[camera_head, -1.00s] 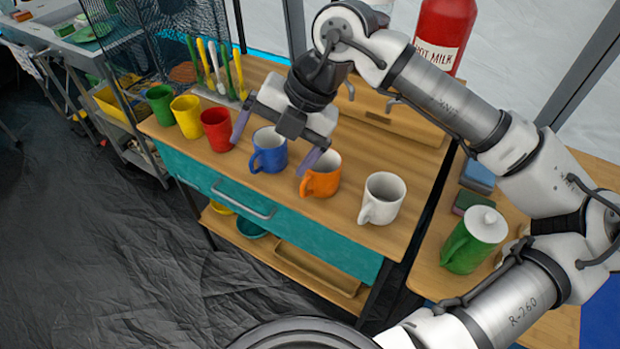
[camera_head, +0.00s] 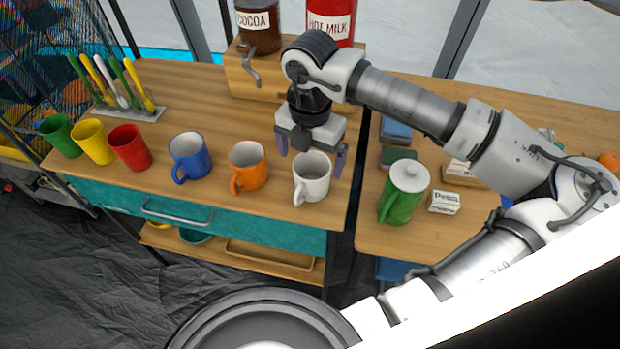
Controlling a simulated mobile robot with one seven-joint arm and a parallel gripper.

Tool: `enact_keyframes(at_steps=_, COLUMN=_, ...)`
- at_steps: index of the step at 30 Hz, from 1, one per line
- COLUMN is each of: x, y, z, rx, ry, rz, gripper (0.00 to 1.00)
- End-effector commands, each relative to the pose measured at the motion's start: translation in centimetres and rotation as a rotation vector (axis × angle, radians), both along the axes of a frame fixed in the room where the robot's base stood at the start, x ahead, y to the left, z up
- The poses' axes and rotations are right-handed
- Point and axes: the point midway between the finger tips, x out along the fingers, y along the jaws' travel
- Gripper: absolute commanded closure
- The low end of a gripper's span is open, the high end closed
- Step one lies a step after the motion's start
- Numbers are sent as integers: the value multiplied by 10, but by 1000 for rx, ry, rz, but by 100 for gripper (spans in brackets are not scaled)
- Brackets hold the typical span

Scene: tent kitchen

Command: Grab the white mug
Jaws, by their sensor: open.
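The white mug (camera_head: 312,181) stands upright at the right end of the row of mugs on the wooden counter, near its front edge. Its handle points toward the front left. My gripper (camera_head: 312,158) is open, pointing down, over or just behind the mug's rim. One finger shows to the mug's left and one to its right. I cannot tell whether the fingers touch the mug or how deep they reach.
A green lidded pitcher (camera_head: 402,195) stands on the right-hand counter. A wooden dispenser stand (camera_head: 262,84) is behind.

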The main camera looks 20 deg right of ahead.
Motion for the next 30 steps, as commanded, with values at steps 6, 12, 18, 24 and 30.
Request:
enact_keyframes(at_steps=6, x=1, y=0, z=-22, rx=5, ry=3, rz=1, gripper=4)
enact_keyframes(at_steps=12, x=2, y=0, z=-48, rx=2, ry=1, rz=1, gripper=4)
enact_keyframes(at_steps=18, x=2, y=-1, z=-52, rx=0, ry=0, rz=1, gripper=4)
enact_keyframes(at_steps=24, x=2, y=-1, z=-52, rx=0, ry=0, rz=1, gripper=21)
enact_keyframes(at_steps=30, x=3, y=-1, z=-52, rx=0, ry=0, rz=1, gripper=47)
